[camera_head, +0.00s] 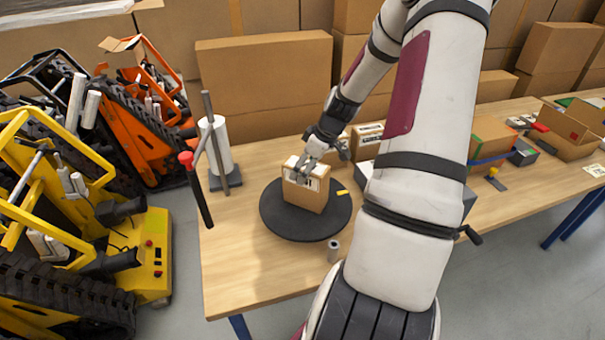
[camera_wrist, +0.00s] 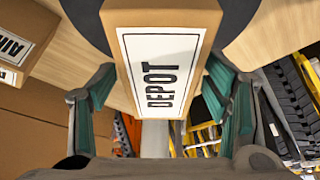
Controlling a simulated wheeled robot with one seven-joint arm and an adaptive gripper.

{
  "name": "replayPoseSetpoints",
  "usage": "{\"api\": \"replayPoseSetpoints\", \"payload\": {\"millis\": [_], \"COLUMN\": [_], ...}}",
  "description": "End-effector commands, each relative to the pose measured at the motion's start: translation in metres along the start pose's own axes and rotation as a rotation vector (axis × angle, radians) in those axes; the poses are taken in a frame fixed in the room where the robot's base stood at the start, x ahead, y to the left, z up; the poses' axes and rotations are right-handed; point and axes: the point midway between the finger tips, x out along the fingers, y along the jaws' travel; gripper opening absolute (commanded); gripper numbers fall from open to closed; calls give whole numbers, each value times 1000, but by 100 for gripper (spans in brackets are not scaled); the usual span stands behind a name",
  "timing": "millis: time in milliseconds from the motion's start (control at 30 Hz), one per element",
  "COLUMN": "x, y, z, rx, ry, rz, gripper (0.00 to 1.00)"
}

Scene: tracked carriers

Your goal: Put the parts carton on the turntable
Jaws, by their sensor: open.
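A brown carton with a white label (camera_head: 306,194) stands upright on the round black turntable (camera_head: 275,217). In the wrist view the carton (camera_wrist: 160,18) shows its label reading DEPOT. My gripper (camera_head: 312,168) is at the top of this carton. In the wrist view the open fingers of my gripper (camera_wrist: 160,100) lie on either side of the carton, with gaps showing beside it. The dark turntable (camera_wrist: 236,22) shows behind the carton. Whether the label marks it as the parts carton I cannot tell.
Another labelled carton (camera_head: 368,137) stands on the wooden table (camera_head: 235,270) behind the turntable. A paper roll on a stand (camera_head: 218,150) is at the left, and a small cylinder (camera_head: 333,250) is in front. The front left of the table is clear. Tracked carriers (camera_head: 150,255) stand at the left.

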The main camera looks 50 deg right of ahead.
Motion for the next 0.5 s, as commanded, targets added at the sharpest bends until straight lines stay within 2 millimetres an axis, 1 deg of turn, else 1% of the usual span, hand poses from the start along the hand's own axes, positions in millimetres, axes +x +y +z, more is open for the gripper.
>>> {"api": "replayPoseSetpoints", "payload": {"millis": [33, 200, 300, 400, 500], "x": [-14, -48, -64, -75, -82], "y": [1, 1, 0, 0, 0], "z": [0, 1, 1, 0, 0], "rx": [0, 1, 0, 0, 0], "ry": [0, 0, -1, 0, 0], "rz": [5, 4, 3, 2, 1], "gripper": [70, 70, 70, 70, 70]}}
